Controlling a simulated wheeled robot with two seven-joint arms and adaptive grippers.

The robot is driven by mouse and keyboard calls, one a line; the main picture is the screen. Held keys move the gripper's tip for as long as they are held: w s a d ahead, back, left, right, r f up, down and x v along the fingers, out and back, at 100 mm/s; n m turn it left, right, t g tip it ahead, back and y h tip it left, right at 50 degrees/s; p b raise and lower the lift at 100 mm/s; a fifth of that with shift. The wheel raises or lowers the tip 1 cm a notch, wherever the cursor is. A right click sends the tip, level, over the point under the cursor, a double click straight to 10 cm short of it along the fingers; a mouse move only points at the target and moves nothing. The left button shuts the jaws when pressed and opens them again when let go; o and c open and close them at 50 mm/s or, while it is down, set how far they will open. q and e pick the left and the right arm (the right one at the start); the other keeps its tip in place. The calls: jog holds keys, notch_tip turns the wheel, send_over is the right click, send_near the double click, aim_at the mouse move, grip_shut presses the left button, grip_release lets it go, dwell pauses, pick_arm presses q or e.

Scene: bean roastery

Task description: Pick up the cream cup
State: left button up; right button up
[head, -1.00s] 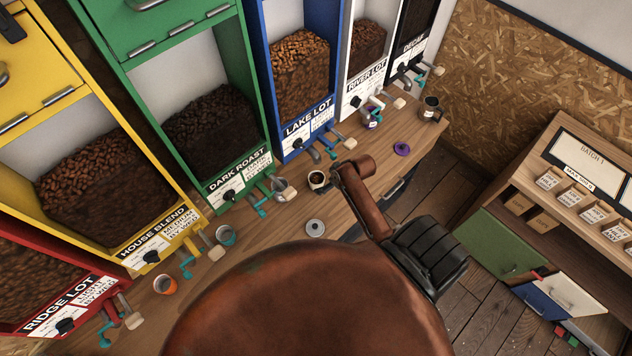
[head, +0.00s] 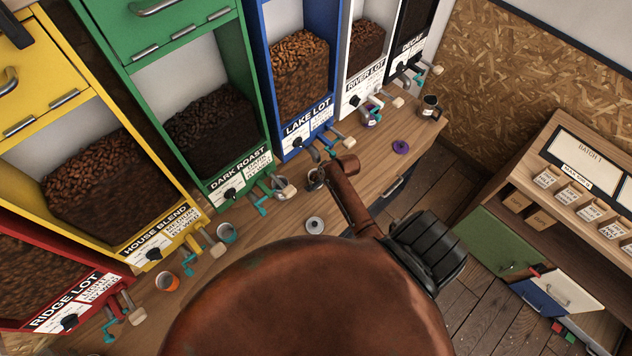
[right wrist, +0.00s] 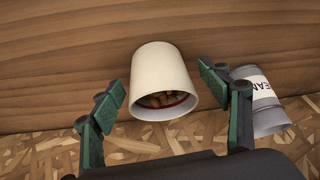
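The cream cup (right wrist: 160,72) shows whole in the right wrist view, with brown beans inside and its mouth facing the lower edge of the picture. My right gripper (right wrist: 164,86) is open, with one dark green finger on each side of the cup. A gap shows between each finger and the cup. In the head view, my brown right arm covers most of the cup's spot on the counter (head: 372,155), and the right fingers cannot be made out there. My left gripper is in neither view.
A grey labelled tin (right wrist: 259,100) is close by the right finger in the wrist view. Bean dispensers line the back.

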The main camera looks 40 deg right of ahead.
jog(key=c, duration=1.5)
jog(key=shift+o, duration=0.2)
jog(key=shift+r, duration=0.15)
